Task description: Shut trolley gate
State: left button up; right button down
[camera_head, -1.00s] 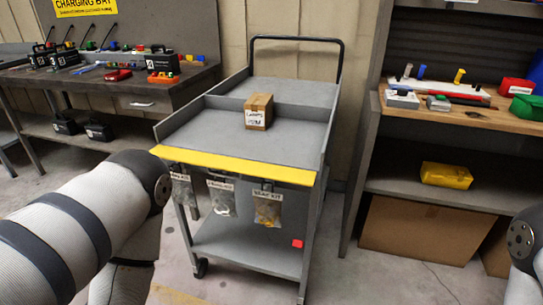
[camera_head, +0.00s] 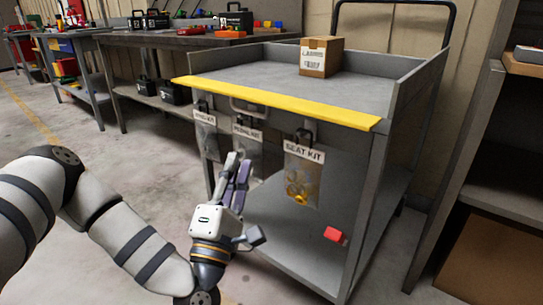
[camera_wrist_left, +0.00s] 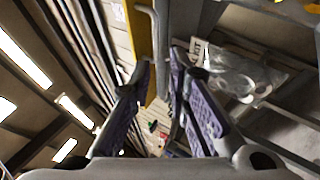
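The grey trolley (camera_head: 390,105) stands in front of me with a yellow strip (camera_head: 270,103) along the front edge of its top tray. A grey loop handle (camera_head: 250,112) sits just under the strip; I cannot tell the gate's exact angle. My left gripper (camera_head: 239,162) points up below the handle, in front of the hanging kit bags. In the left wrist view its purple-padded fingers (camera_wrist_left: 160,72) are apart with nothing between them. The yellow edge (camera_wrist_left: 138,25) and a grey bar (camera_wrist_left: 157,45) show beyond the tips. My right gripper is not in view.
A cardboard box (camera_head: 321,57) sits on the top tray. The seat kit bag (camera_head: 302,178) and other bags hang at the front, close to the fingers. A red block (camera_head: 334,234) is low on the trolley. A shelf (camera_head: 500,190) stands at right, a workbench (camera_head: 165,42) behind left.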

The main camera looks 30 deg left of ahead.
pick_arm(q)
jog(key=x, duration=1.2)
jog(key=shift+s+a+r, duration=0.15)
jog(key=shift+s+r, duration=0.05)
jog(key=shift+r, duration=0.1)
jog(key=shift+c, duration=0.2)
grip_shut()
